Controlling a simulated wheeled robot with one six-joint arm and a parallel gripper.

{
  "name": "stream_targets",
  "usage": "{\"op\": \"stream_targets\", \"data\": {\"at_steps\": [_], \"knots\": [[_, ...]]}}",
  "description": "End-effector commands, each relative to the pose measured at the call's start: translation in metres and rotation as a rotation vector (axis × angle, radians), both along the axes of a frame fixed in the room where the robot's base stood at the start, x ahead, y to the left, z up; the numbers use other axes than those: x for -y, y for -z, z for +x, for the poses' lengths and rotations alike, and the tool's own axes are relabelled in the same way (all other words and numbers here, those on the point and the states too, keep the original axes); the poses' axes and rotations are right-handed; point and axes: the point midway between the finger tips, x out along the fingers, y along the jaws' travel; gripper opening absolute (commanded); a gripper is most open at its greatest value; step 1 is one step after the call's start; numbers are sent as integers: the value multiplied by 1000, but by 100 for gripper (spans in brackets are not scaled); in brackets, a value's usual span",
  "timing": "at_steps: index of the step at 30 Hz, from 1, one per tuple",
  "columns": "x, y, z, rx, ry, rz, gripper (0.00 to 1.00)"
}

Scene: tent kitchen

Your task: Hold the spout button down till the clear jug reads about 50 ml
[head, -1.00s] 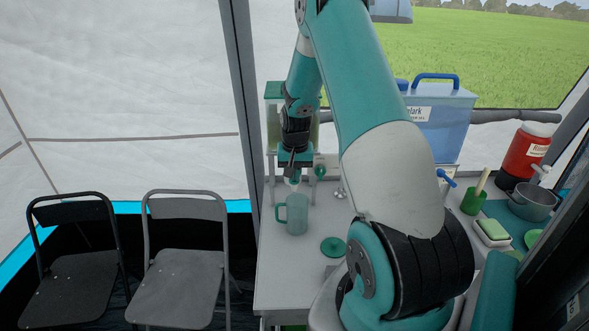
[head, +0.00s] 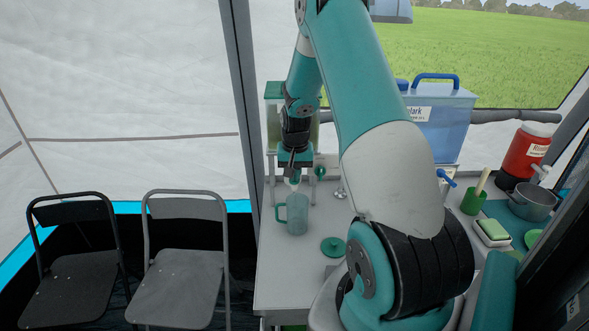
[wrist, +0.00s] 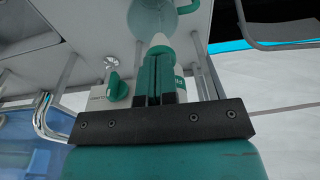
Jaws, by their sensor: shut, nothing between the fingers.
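The clear jug (head: 297,215), bluish with a teal handle on its left, stands upright on the grey counter under my gripper (head: 294,176). In the wrist view the jug (wrist: 163,14) is at the top, partly cut off. My gripper (wrist: 153,60) is shut and empty, its fingers pointing down at the pale spout tip (wrist: 158,40) above the jug. The spout button is hidden behind the fingers, so I cannot tell whether they touch or press it. The jug's water level and scale are too small to read.
A green tap knob (wrist: 113,82) sits right of the gripper in the head view. A round green lid (head: 333,246) lies on the counter (head: 278,275) near the jug. A blue water container (head: 440,120), a red jug (head: 527,152) and a pot (head: 534,200) stand to the right.

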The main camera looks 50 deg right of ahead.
Motion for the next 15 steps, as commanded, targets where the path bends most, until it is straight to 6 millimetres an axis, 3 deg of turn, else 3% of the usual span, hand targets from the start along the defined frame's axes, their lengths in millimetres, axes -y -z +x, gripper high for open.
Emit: {"op": "stream_targets", "data": {"at_steps": [1, 5, 15], "knots": [[-3, 9, -5, -17, 0, 12, 0], [-4, 2, -5, -15, 0, 10, 0], [-7, -57, -4, 2, -5, -2, 0]]}}
